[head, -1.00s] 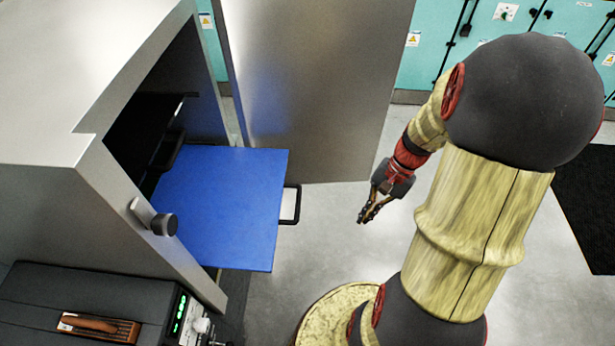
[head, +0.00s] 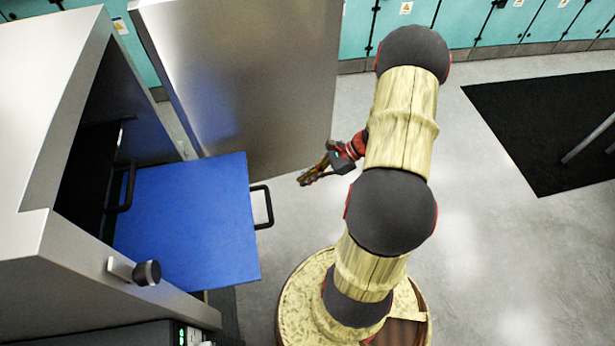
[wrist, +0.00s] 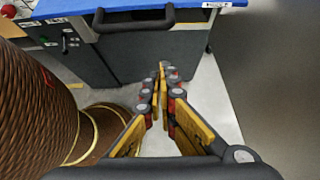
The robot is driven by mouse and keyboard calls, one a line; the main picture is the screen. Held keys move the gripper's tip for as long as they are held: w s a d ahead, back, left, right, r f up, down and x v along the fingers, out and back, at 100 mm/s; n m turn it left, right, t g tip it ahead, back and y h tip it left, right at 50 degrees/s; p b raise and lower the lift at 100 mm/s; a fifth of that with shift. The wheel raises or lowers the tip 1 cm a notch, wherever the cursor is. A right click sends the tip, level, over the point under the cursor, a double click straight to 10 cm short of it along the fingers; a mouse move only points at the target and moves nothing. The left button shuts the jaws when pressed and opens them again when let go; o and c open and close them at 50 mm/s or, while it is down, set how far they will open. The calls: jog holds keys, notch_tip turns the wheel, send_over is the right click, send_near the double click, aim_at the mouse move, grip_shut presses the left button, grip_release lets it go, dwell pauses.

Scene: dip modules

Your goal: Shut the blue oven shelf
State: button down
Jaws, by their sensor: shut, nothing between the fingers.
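The blue oven shelf (head: 190,220) is pulled out of the grey oven (head: 60,110) in the head view. A black handle (head: 263,206) stands out from its right edge. In the wrist view the shelf's blue edge (wrist: 130,8) and black handle (wrist: 134,20) show at the top. My gripper (head: 303,181) is to the right of the handle, apart from it. In the wrist view the fingertips (wrist: 163,68) are together with nothing between them.
The oven's metal door (head: 240,80) stands open behind the shelf. A latch knob (head: 147,273) sticks out at the oven's near front edge. Clear grey floor (head: 500,250) lies to the right, with a black mat (head: 540,120) farther back.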

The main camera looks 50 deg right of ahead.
jog(key=w+a+f, duration=0.3)
jog(key=w+a, duration=0.1)
jog(key=a, duration=0.3)
jog(key=shift+w+b, duration=0.35)
jog(key=shift+b, duration=0.05)
jog(key=shift+a, duration=0.1)
